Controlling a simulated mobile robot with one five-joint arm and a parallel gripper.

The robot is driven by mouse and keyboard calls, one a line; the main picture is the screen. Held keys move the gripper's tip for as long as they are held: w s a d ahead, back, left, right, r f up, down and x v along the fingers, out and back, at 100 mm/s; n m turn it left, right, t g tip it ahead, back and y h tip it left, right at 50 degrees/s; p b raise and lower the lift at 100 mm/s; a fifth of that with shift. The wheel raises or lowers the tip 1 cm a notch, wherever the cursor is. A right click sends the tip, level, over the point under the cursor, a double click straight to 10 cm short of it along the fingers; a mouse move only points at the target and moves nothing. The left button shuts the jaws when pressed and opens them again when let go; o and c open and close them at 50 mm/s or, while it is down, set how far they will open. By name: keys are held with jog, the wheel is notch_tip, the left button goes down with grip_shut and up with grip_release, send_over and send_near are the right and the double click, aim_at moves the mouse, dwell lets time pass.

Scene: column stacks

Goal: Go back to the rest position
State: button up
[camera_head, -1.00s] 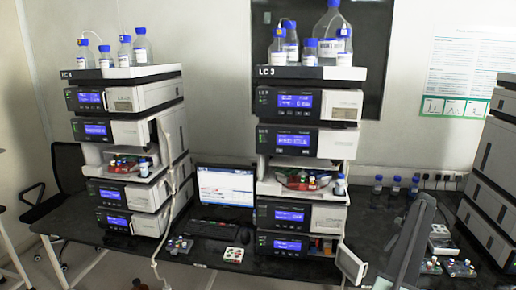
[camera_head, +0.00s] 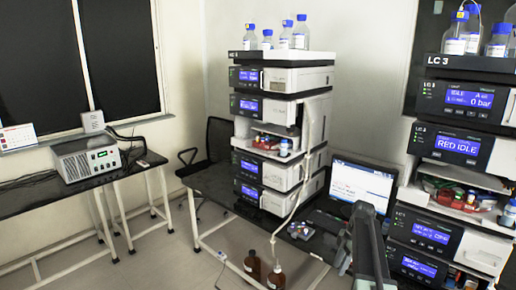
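A dark grey link of my own arm (camera_head: 372,250) rises from the bottom edge, right of the middle, in front of the bench. My gripper itself does not show, so I cannot see whether it holds anything. The left instrument stack (camera_head: 262,78) stands upright on the black bench (camera_head: 215,183), with blue-capped bottles (camera_head: 301,33) on top. The LC 3 stack (camera_head: 448,115) is at the right, cut off by the frame edge. A laptop (camera_head: 361,183) stands open between the two stacks, partly behind my arm link.
A grey bench instrument (camera_head: 88,160) sits on a separate black table (camera_head: 35,192) at the left. Two brown bottles (camera_head: 276,275) stand on the floor under the bench. A black chair (camera_head: 217,140) is behind. Open floor (camera_head: 165,262) lies between the tables.

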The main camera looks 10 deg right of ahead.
jog(key=s+a+f+h+b, duration=0.1)
jog(key=s+a+f, duration=0.1)
jog(key=a, duration=1.4)
jog(key=s+a+f+m+h+b, duration=0.1)
jog(key=s+a+f+m+h, duration=0.1)
jog(key=s+a+m, duration=0.8)
jog(key=a+m, duration=0.2)
jog(key=m, duration=0.4)
jog(key=shift+s+m+t, duration=0.15)
jog(key=shift+m+t, duration=0.25)
jog(key=shift+a, duration=0.1)
jog(key=shift+c, duration=1.4)
